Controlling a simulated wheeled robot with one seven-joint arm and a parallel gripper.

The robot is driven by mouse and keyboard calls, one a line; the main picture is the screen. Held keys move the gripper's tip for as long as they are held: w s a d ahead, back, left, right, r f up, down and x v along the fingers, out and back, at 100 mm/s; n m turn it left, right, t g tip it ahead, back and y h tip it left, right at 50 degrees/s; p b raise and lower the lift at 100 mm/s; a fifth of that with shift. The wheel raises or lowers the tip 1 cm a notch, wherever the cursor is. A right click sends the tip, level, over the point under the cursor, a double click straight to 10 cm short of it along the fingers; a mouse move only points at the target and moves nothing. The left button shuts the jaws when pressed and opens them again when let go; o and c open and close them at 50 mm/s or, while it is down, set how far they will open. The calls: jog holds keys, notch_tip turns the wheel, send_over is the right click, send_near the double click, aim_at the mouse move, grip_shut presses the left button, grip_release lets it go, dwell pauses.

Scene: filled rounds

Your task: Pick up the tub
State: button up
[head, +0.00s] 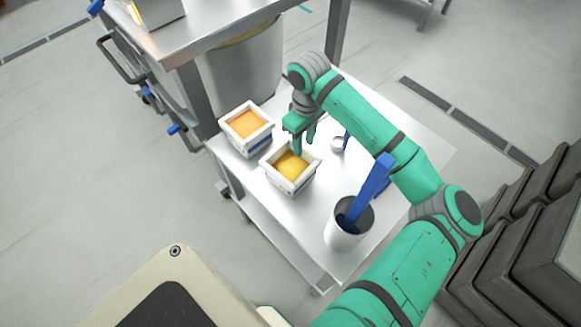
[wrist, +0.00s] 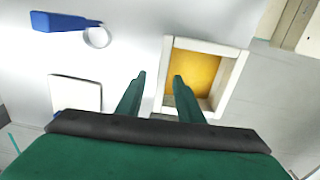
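A square white tub with yellow filling (head: 291,168) stands on the metal table; it also shows in the wrist view (wrist: 197,80). A similar white tub with orange filling (head: 246,125) stands behind it to the left. My gripper (head: 304,143) is over the far rim of the yellow tub. In the wrist view its two fingers (wrist: 157,84) are apart with nothing held between them. One finger overlaps the yellow tub and the other appears outside its left wall. I cannot tell whether either finger touches the tub.
A white container with a blue-handled tool (head: 344,234) stands near the table's front right. A large bin (head: 243,70) stands at the back. Grey crates (head: 530,215) are stacked at right.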

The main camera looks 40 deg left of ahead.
aim_at(303, 164)
jog(key=shift+s+d+f, duration=0.1)
jog(key=shift+f, duration=1.45)
jog(key=shift+s+d+f, duration=0.1)
jog(key=shift+f, duration=1.4)
grip_shut()
